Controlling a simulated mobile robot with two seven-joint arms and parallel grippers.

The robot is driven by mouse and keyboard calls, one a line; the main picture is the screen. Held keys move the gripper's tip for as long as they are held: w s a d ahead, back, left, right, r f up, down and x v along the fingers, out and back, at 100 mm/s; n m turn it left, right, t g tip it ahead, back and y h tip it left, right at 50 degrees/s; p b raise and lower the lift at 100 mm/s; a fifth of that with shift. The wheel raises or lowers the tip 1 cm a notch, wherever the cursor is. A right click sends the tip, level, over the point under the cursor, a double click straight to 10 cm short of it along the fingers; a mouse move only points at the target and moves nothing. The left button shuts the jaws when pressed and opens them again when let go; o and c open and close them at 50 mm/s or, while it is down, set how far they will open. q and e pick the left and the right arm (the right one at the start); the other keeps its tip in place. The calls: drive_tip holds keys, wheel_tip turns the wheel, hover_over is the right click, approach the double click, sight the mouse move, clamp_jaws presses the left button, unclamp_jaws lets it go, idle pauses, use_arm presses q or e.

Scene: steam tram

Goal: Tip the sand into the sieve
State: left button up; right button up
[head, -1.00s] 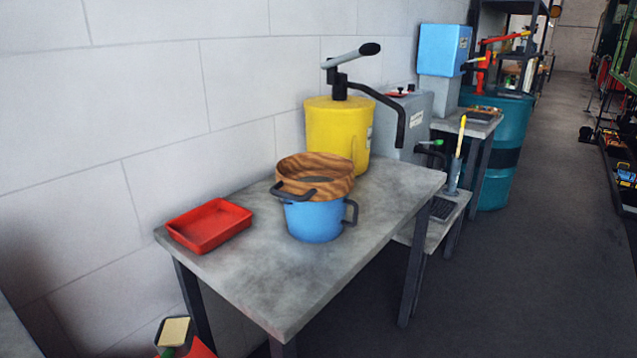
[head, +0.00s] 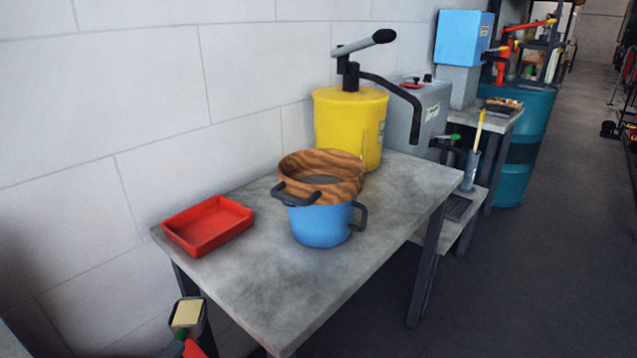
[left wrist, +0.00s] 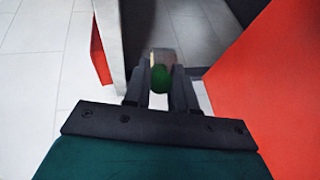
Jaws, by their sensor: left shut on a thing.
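A sieve with a wooden rim (head: 340,190) rests on a blue pot (head: 322,228) with dark handles, on the grey table. Its mesh shows as a dull grey patch inside the rim. A dark scoop holding pale yellow sand (head: 187,313) is at the lower left in the head view, in front of the table's near left leg. My left gripper (left wrist: 160,92) is shut on the scoop's green handle (left wrist: 160,78) in the left wrist view. The scoop looks about level, well apart from the sieve. My right gripper is not in view.
A red tray (head: 207,226) sits on the table (head: 275,285), left of the pot. A yellow drum (head: 350,125) with a pump lever stands behind the sieve, beside a grey box (head: 420,115). The table's front is clear. A large red surface (left wrist: 270,80) fills the wrist view's right.

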use_arm(q)
clamp_jaws()
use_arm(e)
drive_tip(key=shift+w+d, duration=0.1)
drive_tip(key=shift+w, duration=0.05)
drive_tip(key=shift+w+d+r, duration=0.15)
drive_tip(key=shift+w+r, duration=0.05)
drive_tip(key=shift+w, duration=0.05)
